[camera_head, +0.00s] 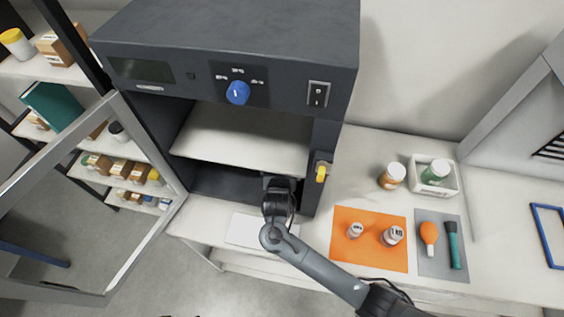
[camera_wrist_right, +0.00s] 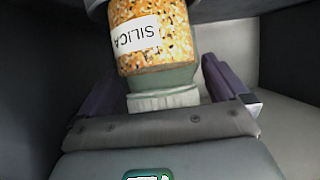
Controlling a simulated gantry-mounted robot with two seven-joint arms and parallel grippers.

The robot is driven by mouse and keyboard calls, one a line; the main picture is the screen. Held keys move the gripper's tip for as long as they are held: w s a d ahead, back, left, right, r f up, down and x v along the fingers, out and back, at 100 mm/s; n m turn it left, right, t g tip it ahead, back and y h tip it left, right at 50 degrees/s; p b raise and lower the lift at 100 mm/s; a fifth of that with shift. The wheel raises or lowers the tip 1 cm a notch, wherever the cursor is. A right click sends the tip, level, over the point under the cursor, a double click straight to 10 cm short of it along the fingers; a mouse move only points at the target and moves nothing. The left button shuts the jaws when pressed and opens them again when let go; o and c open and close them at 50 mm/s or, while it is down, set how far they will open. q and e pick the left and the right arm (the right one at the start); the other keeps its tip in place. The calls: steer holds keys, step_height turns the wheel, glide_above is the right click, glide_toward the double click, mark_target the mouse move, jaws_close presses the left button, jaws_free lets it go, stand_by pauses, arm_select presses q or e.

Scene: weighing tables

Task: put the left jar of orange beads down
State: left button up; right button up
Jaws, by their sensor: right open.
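A jar of orange beads (camera_wrist_right: 152,40) with a SILICA label shows in the right wrist view, its pale lid (camera_wrist_right: 165,98) towards my palm. My right gripper (camera_wrist_right: 160,82) is open, with one finger on each side of the jar; a gap shows on the right side. In the head view my right gripper (camera_head: 280,183) is at the front opening of the dark cabinet (camera_head: 215,85), below its inner shelf (camera_head: 240,138). The jar is hidden there, and I cannot tell what it rests on. My left gripper is not in view.
The cabinet's glazed door (camera_head: 90,200) stands open at left. On the bench, a white-lidded orange-brown jar (camera_head: 391,177) stands beside a white tray (camera_head: 455,187) holding a green jar (camera_head: 434,173). Weights stand on an orange mat (camera_head: 370,258). A white sheet (camera_head: 243,230) lies before the cabinet.

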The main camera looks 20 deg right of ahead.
steer(key=p+v, duration=0.1)
steer(key=v, duration=1)
steer(key=shift+s+a+r+p, duration=0.15)
steer(key=shift+s+a+p, duration=0.05)
steer(key=shift+s+p, duration=0.15)
